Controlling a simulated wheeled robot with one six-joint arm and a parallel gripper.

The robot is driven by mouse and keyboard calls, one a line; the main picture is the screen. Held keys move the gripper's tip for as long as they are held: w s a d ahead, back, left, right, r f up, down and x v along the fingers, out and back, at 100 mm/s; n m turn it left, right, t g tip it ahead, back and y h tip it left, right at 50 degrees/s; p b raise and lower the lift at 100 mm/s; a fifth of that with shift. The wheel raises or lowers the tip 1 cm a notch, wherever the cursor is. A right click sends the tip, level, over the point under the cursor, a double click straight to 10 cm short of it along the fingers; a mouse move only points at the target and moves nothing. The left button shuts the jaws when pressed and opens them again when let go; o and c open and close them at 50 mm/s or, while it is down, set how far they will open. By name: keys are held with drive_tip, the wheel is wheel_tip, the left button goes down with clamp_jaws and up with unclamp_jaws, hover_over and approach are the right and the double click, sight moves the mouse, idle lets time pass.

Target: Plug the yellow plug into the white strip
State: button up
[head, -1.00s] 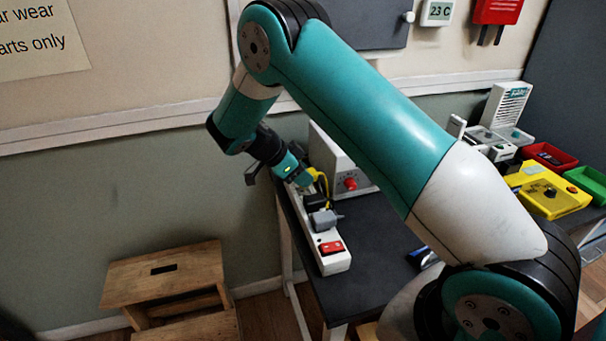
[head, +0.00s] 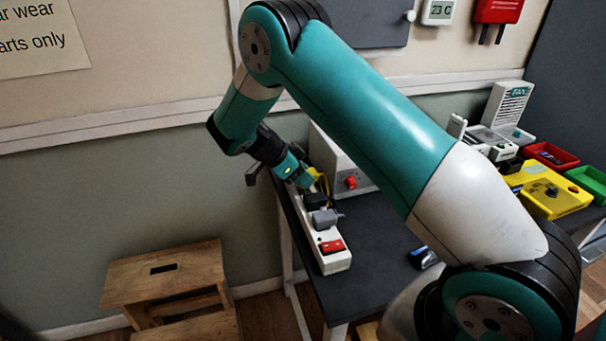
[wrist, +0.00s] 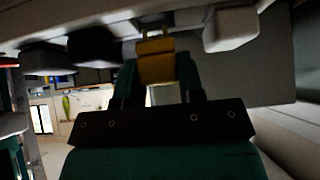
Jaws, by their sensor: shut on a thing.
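The white strip (head: 336,263) lies along the left edge of the dark table, with a red switch (head: 331,247) at its near end. My gripper (head: 303,181) is at the strip's far end, partly hidden by the arm. In the wrist view, my gripper (wrist: 156,80) is shut on the yellow plug (wrist: 156,66), whose prongs point toward the strip (wrist: 100,22). The plug is close to the strip's face; I cannot tell whether its prongs are in a socket.
A grey plug (head: 325,219) and a black plug (head: 314,201) sit in the strip near my gripper. A white block (wrist: 232,28) is on the other side. A white box with a red knob (head: 351,183) stands behind. A wooden step stool (head: 165,270) is at left.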

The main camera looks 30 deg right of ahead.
drive_tip(key=shift+f+b, duration=1.15)
drive_tip(key=shift+f, duration=0.15)
idle(0.4)
